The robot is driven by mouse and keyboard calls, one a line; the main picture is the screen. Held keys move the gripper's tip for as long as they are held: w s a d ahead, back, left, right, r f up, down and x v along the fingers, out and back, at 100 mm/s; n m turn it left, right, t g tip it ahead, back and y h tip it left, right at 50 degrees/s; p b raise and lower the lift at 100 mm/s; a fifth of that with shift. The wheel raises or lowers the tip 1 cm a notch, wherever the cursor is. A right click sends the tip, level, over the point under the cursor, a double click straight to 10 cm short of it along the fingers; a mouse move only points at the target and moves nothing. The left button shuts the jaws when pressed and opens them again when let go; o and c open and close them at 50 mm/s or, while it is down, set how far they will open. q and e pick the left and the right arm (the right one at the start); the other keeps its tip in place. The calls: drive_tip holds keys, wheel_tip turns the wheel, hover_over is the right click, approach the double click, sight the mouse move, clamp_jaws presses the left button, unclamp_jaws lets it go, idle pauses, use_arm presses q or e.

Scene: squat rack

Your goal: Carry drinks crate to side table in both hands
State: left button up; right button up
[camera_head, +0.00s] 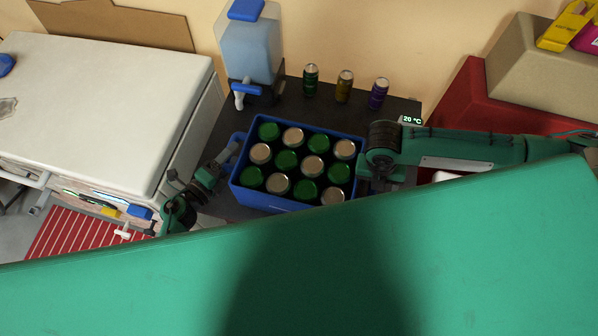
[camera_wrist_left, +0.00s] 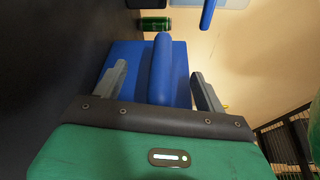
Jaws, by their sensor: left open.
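The blue drinks crate (camera_head: 272,201), filled with several green-topped and silver-topped cans, rests on a dark table top (camera_head: 221,205). My left gripper (camera_head: 228,158) is at the crate's left end. In the left wrist view my left gripper (camera_wrist_left: 160,85) is open, with one finger on each side of the crate's blue handle (camera_wrist_left: 161,65); I cannot tell whether they touch it. My right gripper (camera_head: 366,178) is at the crate's right end; its fingers are mostly hidden, so its opening does not show. Which surface is the side table is not clear.
A blue-lidded water dispenser (camera_head: 250,50) stands behind the crate, with a green can (camera_head: 311,80), a brownish can (camera_head: 344,86) and a purple can (camera_head: 378,93) beside it. A white cabinet (camera_head: 100,100) stands left. My green body covers the foreground.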

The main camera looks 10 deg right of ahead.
use_arm(q)
drive_tip(key=shift+a+r+p, duration=0.1)
drive_tip(key=shift+r+p, duration=0.25)
drive_tip(key=shift+r, duration=0.1)
drive_tip(key=o, duration=0.6)
